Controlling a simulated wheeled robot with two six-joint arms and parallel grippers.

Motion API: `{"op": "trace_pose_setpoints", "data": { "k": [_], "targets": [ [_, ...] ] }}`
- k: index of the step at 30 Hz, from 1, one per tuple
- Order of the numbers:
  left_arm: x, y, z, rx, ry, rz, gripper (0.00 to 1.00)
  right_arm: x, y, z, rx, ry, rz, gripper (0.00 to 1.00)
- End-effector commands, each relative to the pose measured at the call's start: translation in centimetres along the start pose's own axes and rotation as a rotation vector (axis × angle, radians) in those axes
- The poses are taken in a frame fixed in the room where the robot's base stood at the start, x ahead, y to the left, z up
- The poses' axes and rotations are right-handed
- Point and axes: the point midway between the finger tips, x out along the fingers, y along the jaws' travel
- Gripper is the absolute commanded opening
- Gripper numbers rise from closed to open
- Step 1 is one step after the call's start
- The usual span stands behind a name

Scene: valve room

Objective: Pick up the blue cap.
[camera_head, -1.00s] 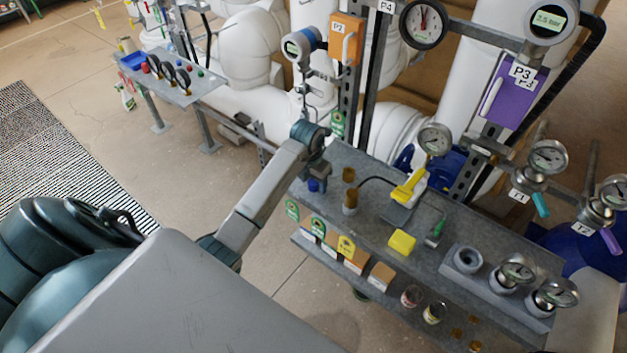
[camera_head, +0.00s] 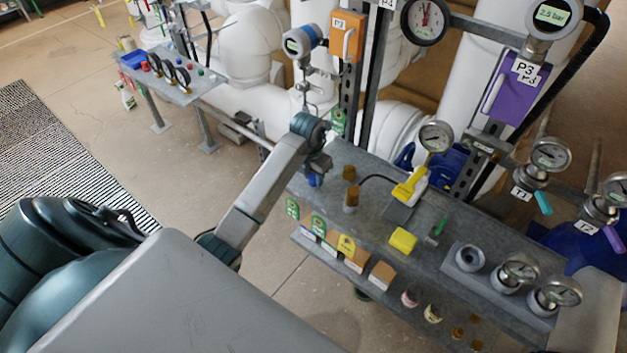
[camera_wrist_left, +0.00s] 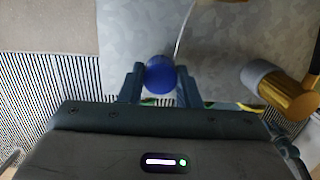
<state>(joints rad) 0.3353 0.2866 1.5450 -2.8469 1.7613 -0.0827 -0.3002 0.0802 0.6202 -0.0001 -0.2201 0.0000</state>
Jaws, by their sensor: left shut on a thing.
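The blue cap (camera_head: 314,181) is a small round blue piece at the far left end of the grey metal shelf (camera_head: 376,232). My left gripper (camera_head: 319,172) reaches it from above and is shut on it. In the left wrist view, the blue cap (camera_wrist_left: 160,73) sits between the two fingertips of my left gripper (camera_wrist_left: 160,80), with a finger on each side. In the head view the gripper partly hides the cap. Whether the cap clears the shelf is hard to tell. My right gripper is not in view.
A brown-topped cylinder (camera_head: 351,196) stands close right of the gripper and also shows in the left wrist view (camera_wrist_left: 288,98). A yellow-handled tool (camera_head: 408,187), its dark cable and a yellow block (camera_head: 403,239) lie farther right. Posts and gauges rise behind the shelf.

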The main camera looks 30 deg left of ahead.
Motion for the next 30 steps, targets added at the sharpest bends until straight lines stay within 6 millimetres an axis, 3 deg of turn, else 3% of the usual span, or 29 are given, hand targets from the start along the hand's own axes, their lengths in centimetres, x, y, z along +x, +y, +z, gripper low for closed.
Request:
{"op": "trace_pose_setpoints", "data": {
  "k": [4, 17, 24, 30],
  "targets": [
    [-1.8, 0.0, 0.1, 0.002, -0.004, 0.002, 0.12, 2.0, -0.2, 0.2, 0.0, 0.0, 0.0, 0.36],
    [-3.7, -2.1, -10.0, 0.004, -0.001, 0.003, 0.12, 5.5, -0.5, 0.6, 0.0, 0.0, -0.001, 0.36],
    [-5.0, -3.0, -14.0, 0.003, 0.0, 0.001, 0.12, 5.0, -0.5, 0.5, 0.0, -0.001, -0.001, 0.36],
    [-5.3, -3.3, -15.1, 0.001, -0.001, 0.001, 0.12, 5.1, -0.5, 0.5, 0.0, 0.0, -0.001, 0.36]
  ]
}}
